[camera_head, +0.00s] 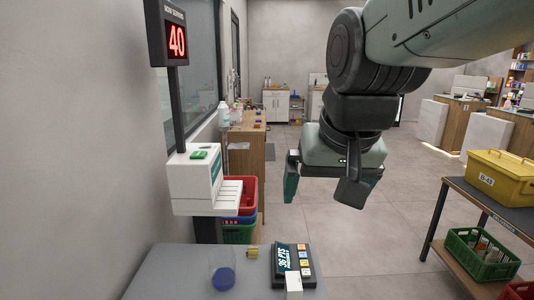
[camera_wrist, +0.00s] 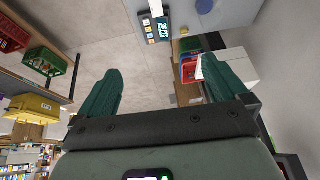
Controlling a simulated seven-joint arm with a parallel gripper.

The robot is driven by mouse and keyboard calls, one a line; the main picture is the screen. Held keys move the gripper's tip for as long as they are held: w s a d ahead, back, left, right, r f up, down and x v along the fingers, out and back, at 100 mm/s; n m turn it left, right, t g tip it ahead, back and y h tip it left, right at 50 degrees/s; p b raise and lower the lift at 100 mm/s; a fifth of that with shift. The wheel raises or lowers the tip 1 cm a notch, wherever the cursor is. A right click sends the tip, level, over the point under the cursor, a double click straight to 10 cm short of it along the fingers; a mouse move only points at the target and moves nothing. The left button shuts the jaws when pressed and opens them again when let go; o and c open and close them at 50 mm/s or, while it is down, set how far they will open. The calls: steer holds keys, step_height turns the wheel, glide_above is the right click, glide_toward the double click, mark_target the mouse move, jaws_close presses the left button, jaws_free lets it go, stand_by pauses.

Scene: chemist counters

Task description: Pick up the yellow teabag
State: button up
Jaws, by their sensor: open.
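A small yellow item (camera_head: 252,252) lies on the grey table at the bottom of the head view, left of the keypad device. It looks like the yellow teabag, but it is too small to be sure. My gripper (camera_head: 320,188) hangs in the air above and to the right of it, with its fingers apart and nothing between them. In the wrist view my gripper (camera_wrist: 162,72) also shows open and empty, over bare floor and the edge of the counters.
The grey table (camera_head: 165,275) also bears a clear cup with blue contents (camera_head: 223,278) and a dark keypad device (camera_head: 293,262). A white dispenser (camera_head: 195,180) stands behind. At right, a rack holds a yellow box (camera_head: 500,175) and a green crate (camera_head: 480,253).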

steer(key=s+d+f, duration=0.1)
steer(key=s+d, duration=0.1)
steer(key=s, duration=0.9)
steer(key=shift+s+d+f+h, duration=0.2)
steer(key=shift+s+d+h, duration=0.05)
steer(key=shift+h, duration=0.15)
steer(key=shift+s, duration=0.1)
steer(key=shift+c, duration=0.3)
steer(key=c, duration=0.5)
